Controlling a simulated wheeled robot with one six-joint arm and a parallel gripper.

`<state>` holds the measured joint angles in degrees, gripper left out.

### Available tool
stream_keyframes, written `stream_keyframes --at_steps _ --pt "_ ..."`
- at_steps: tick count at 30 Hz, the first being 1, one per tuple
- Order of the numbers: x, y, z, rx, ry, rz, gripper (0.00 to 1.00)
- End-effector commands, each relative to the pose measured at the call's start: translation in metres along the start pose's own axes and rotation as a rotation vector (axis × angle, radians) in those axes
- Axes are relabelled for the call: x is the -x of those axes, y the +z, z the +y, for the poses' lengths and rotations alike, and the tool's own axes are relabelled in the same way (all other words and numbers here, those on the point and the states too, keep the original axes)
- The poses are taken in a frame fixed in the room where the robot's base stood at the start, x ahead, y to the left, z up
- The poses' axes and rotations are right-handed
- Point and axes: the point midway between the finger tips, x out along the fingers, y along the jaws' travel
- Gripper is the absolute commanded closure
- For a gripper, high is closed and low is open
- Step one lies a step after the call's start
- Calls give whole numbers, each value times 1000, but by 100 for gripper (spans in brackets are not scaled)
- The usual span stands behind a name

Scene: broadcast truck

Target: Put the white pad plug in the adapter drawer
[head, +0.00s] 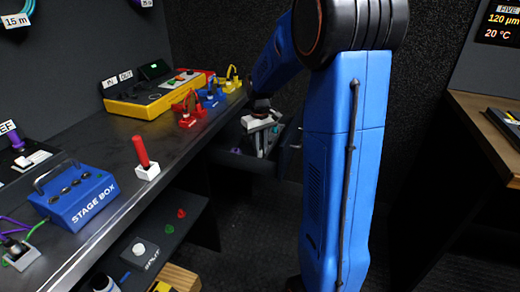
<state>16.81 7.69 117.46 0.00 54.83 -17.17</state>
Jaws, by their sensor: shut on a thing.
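The adapter drawer (243,162) is a dark drawer pulled open below the right end of the long counter. My gripper (264,138) points down over the drawer opening, partly within its outline. It is shut on a small pale thing, which looks like the white pad plug (260,143). The plug is small here and partly hidden by the fingers. Whether it touches the drawer floor I cannot tell.
The dark counter (110,195) bears a blue stage box (75,195), a red stick on a white base (146,165), a yellow console (145,98) and red, blue and yellow connectors. A shelf (160,235) below holds small items. A wooden desk (490,125) stands right.

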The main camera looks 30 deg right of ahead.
Motion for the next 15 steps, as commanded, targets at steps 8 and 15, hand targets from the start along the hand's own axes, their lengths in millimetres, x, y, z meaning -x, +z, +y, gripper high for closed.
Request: stream_keyframes --at_steps 8,15 --pt "-3 0 0 0 0 0 68" --pt "-3 0 0 0 0 0 66"
